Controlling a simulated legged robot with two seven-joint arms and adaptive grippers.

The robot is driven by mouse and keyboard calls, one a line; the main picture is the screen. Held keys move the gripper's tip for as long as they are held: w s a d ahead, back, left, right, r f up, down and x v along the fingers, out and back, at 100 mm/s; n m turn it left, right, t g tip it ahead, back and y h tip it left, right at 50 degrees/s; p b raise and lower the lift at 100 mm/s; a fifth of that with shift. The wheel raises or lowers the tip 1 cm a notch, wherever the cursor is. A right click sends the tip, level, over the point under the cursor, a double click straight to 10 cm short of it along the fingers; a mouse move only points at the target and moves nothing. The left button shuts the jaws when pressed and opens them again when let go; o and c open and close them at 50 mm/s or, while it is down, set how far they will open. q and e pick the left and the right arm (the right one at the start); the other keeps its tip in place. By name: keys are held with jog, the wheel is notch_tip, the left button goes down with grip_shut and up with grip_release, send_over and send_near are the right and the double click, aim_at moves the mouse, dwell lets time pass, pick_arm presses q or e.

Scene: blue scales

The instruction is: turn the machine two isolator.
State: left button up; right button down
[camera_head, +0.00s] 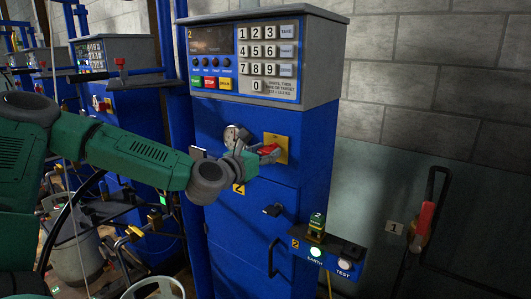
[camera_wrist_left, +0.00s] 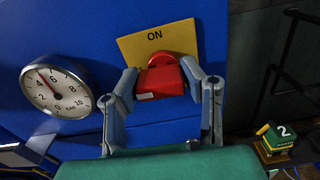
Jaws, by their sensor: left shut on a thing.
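The machine two isolator is a red handle (camera_head: 270,149) on a yellow plate (camera_head: 282,146) on the front of the blue machine cabinet (camera_head: 238,119). In the left wrist view the red handle (camera_wrist_left: 160,78) sits below the word ON on the yellow plate (camera_wrist_left: 133,47). My left gripper (camera_head: 258,155) reaches in from the left. In the left wrist view its two fingers (camera_wrist_left: 163,84) are on either side of the red handle and shut on it. Part of the handle's lower side is hidden. My right gripper is not in view.
A dial gauge (camera_wrist_left: 56,87) is left of the plate. A keypad panel (camera_head: 265,62) tops the cabinet. At right are a green block (camera_head: 317,222), an EARTH/TEST shelf (camera_head: 330,250) and a red-gripped lever (camera_head: 424,220). Other blue machines (camera_head: 125,100) stand at left.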

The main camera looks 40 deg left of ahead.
pick_arm(q)
jog(key=shift+r+m, duration=0.15)
jog(key=shift+m, duration=0.75)
jog(key=m, duration=0.2)
jog(key=shift+w+m, duration=0.1)
jog(key=shift+m, duration=0.2)
jog(key=m, duration=0.3)
jog(key=shift+d+m, duration=0.1)
jog(key=shift+m, duration=0.2)
jog(key=m, duration=0.4)
jog(key=shift+d+m, duration=0.1)
jog(key=shift+m, duration=0.2)
jog(key=m, duration=0.4)
jog(key=shift+d+p, duration=0.1)
jog(key=shift+p, duration=0.2)
jog(key=shift+f+m, duration=0.2)
jog(key=shift+m, duration=0.2)
jog(key=shift+f, duration=0.15)
jog(key=o, duration=1.1)
jog(key=shift+o, duration=0.2)
jog(key=shift+w, duration=0.1)
